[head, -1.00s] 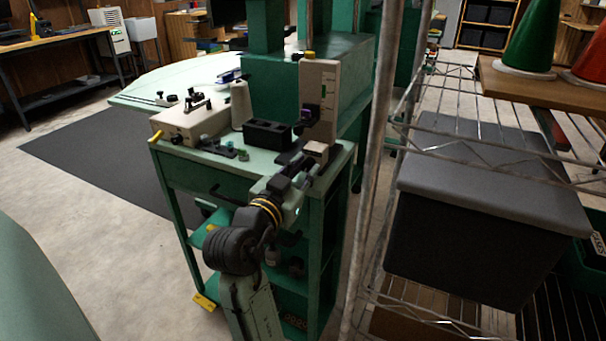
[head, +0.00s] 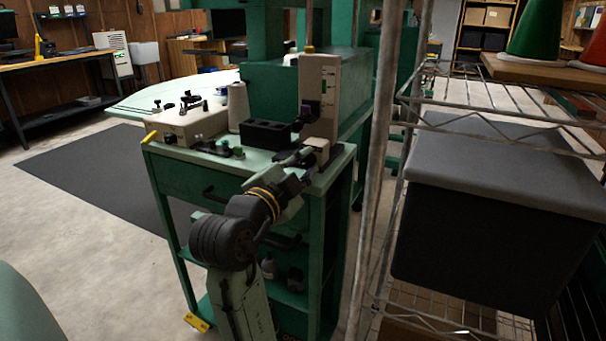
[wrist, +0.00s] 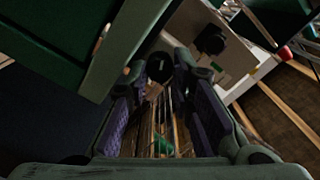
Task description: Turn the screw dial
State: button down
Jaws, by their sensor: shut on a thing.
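In the wrist view a black round knob, which looks like the screw dial (wrist: 160,67), lies between the fingertips of my gripper (wrist: 159,80). The purple-padded fingers stand on either side of it, shut on it. In the head view my gripper (head: 300,158) is at the front right of the green cart's top, beside a small beige block (head: 318,149). The dial cannot be made out there. A tall beige panel (head: 320,85) stands behind, with a dark purple-black fitting on its face. In the wrist view a beige surface (wrist: 190,25) carries another black part (wrist: 210,40).
The green cart (head: 170,210) also holds a black open-topped block (head: 265,133), a white cone (head: 238,105) and a beige box (head: 185,125). A wire shelf with a grey-lidded dark bin (head: 490,230) stands close on the right. Floor is open to the left.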

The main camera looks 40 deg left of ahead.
jog(key=shift+m, duration=0.4)
jog(key=c, duration=1.4)
grip_release()
